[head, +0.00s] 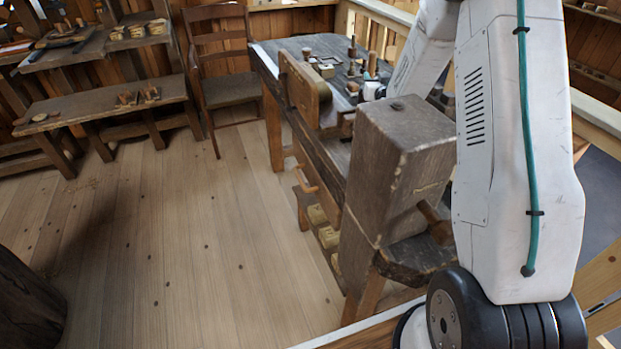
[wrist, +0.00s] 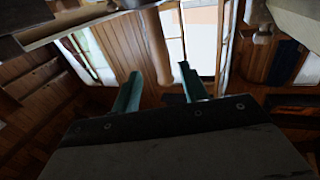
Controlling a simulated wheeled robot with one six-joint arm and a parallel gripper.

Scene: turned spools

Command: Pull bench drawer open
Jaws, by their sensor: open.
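The wooden workbench (head: 341,45) stands right of centre in the head view, with a thick block-like post (head: 385,170) at its near end. A lighter wooden bar (head: 306,177) shows low on its left side; I cannot tell whether it belongs to the drawer. No drawer front can be made out clearly; the post and my arm hide part of the bench. In the wrist view, my gripper (wrist: 158,84) has two teal fingers spread apart with nothing between them. In the head view my arm hides most of it, so its distance from the drawer cannot be told.
Turned pieces and tools lie on the bench top. A wooden chair (head: 228,88) stands behind its left end. A low side bench (head: 100,104) is along the left wall, and a dark round stump (head: 28,305) is at lower left. The plank floor (head: 190,235) between is clear.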

